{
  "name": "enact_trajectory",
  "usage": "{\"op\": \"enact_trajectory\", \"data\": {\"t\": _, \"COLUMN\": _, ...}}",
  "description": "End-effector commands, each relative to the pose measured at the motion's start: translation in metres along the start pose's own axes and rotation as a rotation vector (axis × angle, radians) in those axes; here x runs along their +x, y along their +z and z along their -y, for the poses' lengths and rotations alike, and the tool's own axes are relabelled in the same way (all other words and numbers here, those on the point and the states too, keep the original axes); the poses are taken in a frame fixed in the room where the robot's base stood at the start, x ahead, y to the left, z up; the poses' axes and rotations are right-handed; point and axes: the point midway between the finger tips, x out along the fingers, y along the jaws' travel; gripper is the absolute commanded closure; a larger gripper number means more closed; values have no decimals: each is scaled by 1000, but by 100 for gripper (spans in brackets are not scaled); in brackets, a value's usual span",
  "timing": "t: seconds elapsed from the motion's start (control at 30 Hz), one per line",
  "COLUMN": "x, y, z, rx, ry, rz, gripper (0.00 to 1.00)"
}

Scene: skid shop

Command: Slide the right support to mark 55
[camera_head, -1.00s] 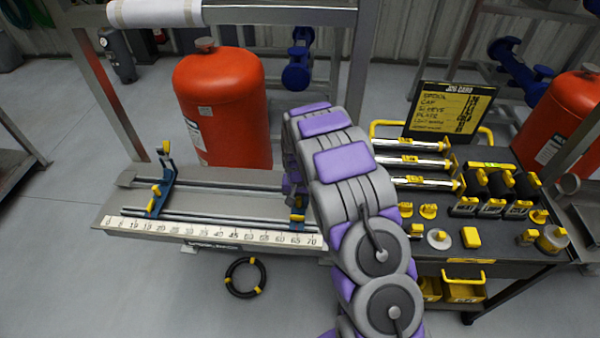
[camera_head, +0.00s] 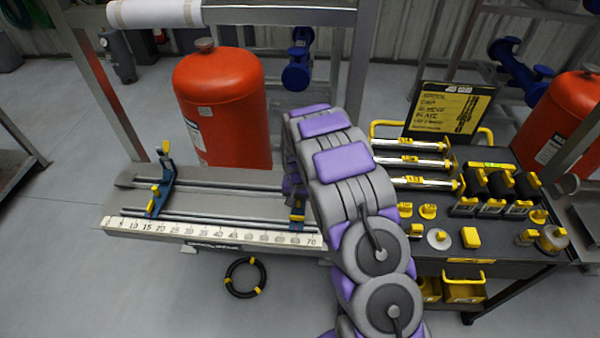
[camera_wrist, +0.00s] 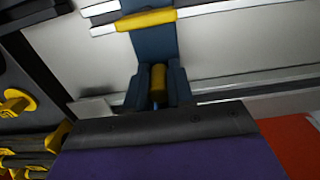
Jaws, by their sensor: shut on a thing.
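The right support (camera_head: 297,213) is a blue bracket with yellow parts, near mark 65 on the white scale (camera_head: 215,232); my arm hides part of it. In the wrist view the right support (camera_wrist: 150,48) runs up from my gripper, with a yellow bar across it and a yellow knob below. My gripper (camera_wrist: 158,118) is shut on the right support by its knob end; the fingertips are hardly visible, and in the head view my arm hides them. The left support (camera_head: 163,185) stands on the rails near mark 15.
The grey rail bench (camera_head: 125,180) has an orange tank (camera_head: 222,110) behind it. A dark parts table (camera_head: 420,255) with yellow-marked pieces stands right of my arm. A black ring (camera_head: 245,278) lies on the floor. The rails between the supports are clear.

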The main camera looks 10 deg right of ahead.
Motion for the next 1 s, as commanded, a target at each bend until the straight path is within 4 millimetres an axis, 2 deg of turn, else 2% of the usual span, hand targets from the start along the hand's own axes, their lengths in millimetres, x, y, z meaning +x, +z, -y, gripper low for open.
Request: {"op": "enact_trajectory", "data": {"t": 1.0, "x": -1, "y": -1, "z": 36, "rx": 0, "ry": -2, "rz": -3, "gripper": 100}}
